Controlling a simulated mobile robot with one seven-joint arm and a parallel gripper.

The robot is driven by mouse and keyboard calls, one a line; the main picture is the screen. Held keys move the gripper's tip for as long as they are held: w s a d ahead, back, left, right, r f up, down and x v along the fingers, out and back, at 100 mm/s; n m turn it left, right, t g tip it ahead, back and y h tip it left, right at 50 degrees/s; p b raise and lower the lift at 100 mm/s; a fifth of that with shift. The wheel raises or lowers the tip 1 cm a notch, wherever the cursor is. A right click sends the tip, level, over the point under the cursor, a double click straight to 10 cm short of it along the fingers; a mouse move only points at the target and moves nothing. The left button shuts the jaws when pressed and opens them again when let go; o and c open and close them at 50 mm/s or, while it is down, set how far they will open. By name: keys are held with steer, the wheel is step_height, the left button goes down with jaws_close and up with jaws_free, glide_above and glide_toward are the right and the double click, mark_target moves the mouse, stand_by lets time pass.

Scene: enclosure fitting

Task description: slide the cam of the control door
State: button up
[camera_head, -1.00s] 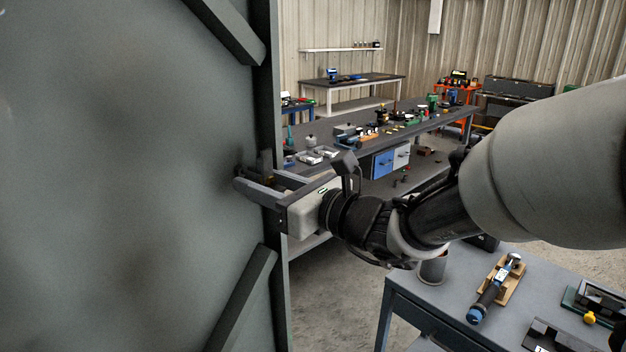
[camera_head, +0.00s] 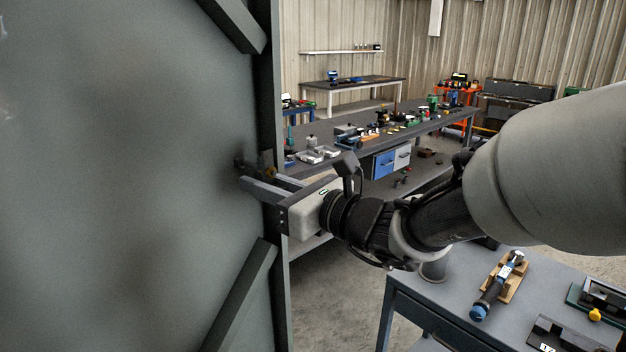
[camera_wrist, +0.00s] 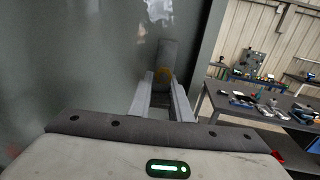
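The control door (camera_head: 130,190) is a large grey-green panel filling the left of the head view. It also fills the left of the wrist view (camera_wrist: 75,60). The cam (camera_wrist: 168,58) is a dark grey bar near the door's edge, with a small brass-coloured part at its lower end. My gripper (camera_wrist: 162,82) reaches it from the front, with one finger on each side of the brass-coloured end. The fingers look closed against it with no clear gap. In the head view my gripper (camera_head: 256,177) is at the door's edge, and the fingers partly hide the cam.
A workbench (camera_head: 400,290) with a tool on a wooden holder (camera_head: 500,280) stands at the lower right. A long bench (camera_head: 360,150) with blue and grey drawers and many small parts is behind. Bare floor (camera_head: 335,300) lies between the door and the near workbench.

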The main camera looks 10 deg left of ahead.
steer(key=o, duration=0.4)
steer(key=shift+f, duration=0.3)
steer(key=shift+r, duration=0.1)
steer(key=v, duration=1.7)
steer(key=shift+d, duration=0.2)
steer(key=shift+s, duration=0.1)
